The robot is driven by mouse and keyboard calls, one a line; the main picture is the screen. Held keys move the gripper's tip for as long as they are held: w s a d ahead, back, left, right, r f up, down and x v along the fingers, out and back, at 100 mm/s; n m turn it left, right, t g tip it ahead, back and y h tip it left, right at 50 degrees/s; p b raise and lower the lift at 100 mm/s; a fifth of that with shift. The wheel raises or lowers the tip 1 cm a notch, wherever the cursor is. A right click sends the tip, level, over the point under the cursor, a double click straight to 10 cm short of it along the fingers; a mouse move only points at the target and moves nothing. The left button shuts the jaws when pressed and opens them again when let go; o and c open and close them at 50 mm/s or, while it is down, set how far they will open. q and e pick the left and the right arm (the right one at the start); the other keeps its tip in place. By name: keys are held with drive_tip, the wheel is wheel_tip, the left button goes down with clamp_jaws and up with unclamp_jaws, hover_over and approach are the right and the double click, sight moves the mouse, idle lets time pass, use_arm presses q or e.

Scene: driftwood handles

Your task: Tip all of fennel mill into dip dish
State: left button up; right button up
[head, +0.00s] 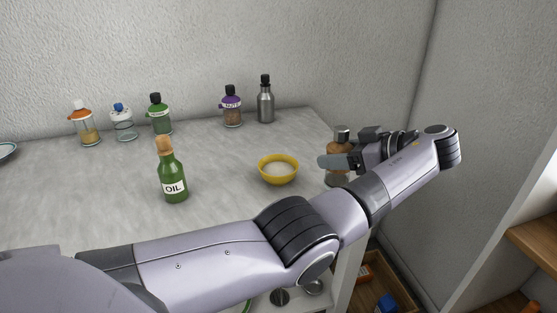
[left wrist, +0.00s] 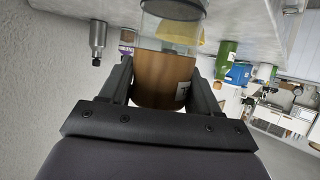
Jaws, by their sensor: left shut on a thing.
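The mill (head: 338,147), taken as the fennel mill, has a brown body, a dark metallic cap and a clear end. It looks upright at the right edge of the counter. My left gripper (head: 345,160) is shut around its brown body. The left wrist view shows the mill (left wrist: 160,80) between both fingers, with a white label partly hidden and unreadable. The yellow bowl (head: 278,172), taken as the dip dish, sits on the counter just left of the mill, with something whitish inside. It also shows behind the mill's clear end (left wrist: 190,36). My right gripper is out of view.
A green oil bottle (head: 173,178) with a cork stands left of the bowl. Several jars and a steel bottle (head: 265,101) stand along the back wall. The counter (head: 225,160) is clear between the oil bottle and bowl. A wooden shelf (head: 530,240) is at the right.

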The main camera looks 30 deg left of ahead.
use_arm(q)
drive_tip(key=shift+s+a+r+h+p, duration=0.15)
drive_tip(key=shift+a+r+h+p, duration=0.35)
drive_tip(key=shift+p, duration=0.65)
drive_tip(key=shift+s+a+r+h+p, duration=0.15)
drive_tip(key=shift+a+h+p, duration=0.15)
drive_tip(key=shift+a+p, duration=0.6)
drive_tip(key=shift+s+a+h+p, duration=0.1)
drive_tip(key=shift+a+h+p, duration=0.2)
drive_tip(key=shift+h+p, duration=0.35)
drive_tip(key=a+h, duration=0.1)
drive_tip(key=a+h+p, duration=0.1)
drive_tip(key=a+h, duration=0.1)
drive_tip(key=s+a+n+h, duration=0.1)
drive_tip(key=a, duration=0.1)
drive_tip(key=shift+a+r+t, duration=0.25)
drive_tip(key=shift+r+t, duration=0.05)
drive_tip(key=shift+t, duration=0.1)
drive_tip(key=shift+s+a+h, duration=0.1)
drive_tip(key=shift+h, duration=0.15)
drive_tip(key=shift+a, duration=0.1)
drive_tip(key=shift+a+h, duration=0.15)
drive_tip(key=shift+h, duration=0.25)
drive_tip(key=shift+s+a+n+h, duration=0.1)
drive_tip(key=shift+a+n+h, duration=0.25)
drive_tip(key=shift+h, duration=0.55)
